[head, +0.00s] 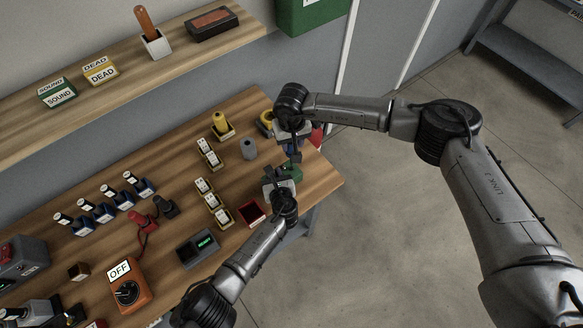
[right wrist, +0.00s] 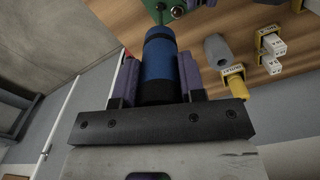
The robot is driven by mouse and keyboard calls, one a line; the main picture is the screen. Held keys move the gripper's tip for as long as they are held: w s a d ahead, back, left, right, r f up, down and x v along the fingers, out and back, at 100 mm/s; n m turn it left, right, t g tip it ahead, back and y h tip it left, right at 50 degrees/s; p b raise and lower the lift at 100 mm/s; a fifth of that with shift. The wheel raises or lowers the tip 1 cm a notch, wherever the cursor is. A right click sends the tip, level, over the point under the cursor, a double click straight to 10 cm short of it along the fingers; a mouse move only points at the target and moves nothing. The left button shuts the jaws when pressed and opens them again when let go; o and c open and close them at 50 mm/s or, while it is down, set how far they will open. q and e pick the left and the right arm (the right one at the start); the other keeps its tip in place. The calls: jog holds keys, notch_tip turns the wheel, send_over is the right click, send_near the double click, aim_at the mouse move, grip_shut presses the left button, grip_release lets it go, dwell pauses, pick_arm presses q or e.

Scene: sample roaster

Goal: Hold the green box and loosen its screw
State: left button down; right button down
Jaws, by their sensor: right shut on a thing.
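The green box (head: 294,171) is at the fingers of my left gripper (head: 281,174), near the right end of the workbench. The gripper looks shut on it, though its fingers are partly hidden. My right gripper (head: 292,148) is just above and behind the box. It is shut on a blue-and-black screwdriver (right wrist: 160,65), whose handle sits between the fingers in the right wrist view. The thin shaft points at the green box (right wrist: 172,8), cut off at the top of that view. A round metal part shows on the box. I cannot tell whether the tip touches the screw.
The wooden workbench (head: 325,181) holds a grey cylinder (head: 249,149), yellow-based holders (head: 210,153), a red tray (head: 252,214) and a dark display meter (head: 198,248) close by. The floor right of the bench is clear.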

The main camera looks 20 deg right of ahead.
jog(key=shift+r, duration=0.15)
jog(key=shift+r, duration=2.4)
pick_arm(q)
jog(key=c, duration=1)
grip_release()
jog(key=shift+v, duration=6.05)
